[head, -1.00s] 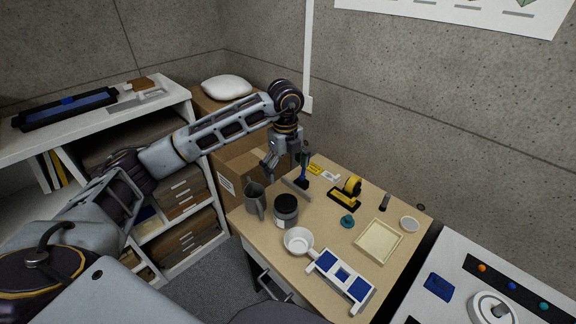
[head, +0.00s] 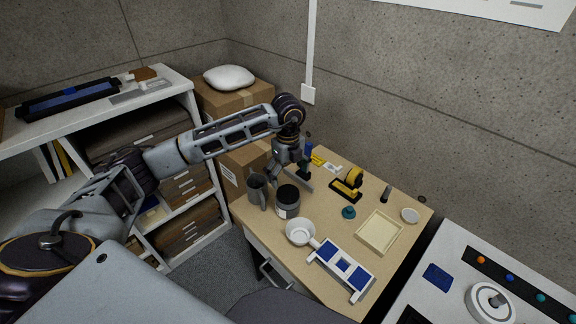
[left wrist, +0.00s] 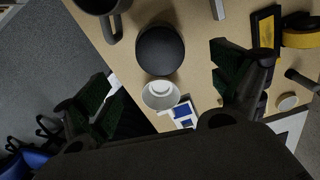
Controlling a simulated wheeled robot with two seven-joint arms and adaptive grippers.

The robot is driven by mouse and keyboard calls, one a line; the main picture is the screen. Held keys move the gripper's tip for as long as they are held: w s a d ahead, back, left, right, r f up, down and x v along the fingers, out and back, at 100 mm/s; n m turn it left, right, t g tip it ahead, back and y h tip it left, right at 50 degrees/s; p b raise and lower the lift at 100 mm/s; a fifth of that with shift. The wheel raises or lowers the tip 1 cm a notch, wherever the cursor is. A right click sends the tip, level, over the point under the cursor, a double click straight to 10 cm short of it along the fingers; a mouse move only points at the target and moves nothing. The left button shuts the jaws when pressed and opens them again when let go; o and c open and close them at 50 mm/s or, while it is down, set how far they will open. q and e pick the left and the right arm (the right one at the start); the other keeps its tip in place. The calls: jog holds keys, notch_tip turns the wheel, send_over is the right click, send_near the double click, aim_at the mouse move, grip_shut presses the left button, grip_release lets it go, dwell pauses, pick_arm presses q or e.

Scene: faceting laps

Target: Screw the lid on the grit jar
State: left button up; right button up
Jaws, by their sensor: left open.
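The grit jar (head: 287,210) stands upright on the wooden table, dark with a pale label on its side. A round black lid (head: 288,191) sits on its top; I cannot tell how tight it is. The lid also shows from above in the left wrist view (left wrist: 160,50). My left gripper (head: 287,177) is open and empty, pointing down just above and behind the jar in the head view. In the left wrist view its fingers (left wrist: 166,82) are spread wide, the lid showing beyond the gap between them. My right gripper is not in view.
A grey mug (head: 257,191) stands close left of the jar, a white bowl (head: 300,232) close in front. A wall stands behind.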

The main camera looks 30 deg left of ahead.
aim_at(288, 192)
pick_arm(q)
notch_tip(288, 192, down, 6)
jog(key=shift+f+p, duration=0.3)
jog(key=shift+f, duration=0.6)
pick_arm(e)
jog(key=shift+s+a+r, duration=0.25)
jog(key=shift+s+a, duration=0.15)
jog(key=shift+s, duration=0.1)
pick_arm(q)
jog(key=c, duration=1.1)
jog(key=shift+o, duration=0.2)
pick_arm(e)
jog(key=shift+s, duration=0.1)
pick_arm(q)
jog(key=shift+m, duration=0.3)
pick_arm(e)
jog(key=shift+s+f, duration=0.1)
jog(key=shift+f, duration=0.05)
pick_arm(q)
jog(key=shift+m+b, duration=0.85)
jog(key=shift+m, duration=1.15)
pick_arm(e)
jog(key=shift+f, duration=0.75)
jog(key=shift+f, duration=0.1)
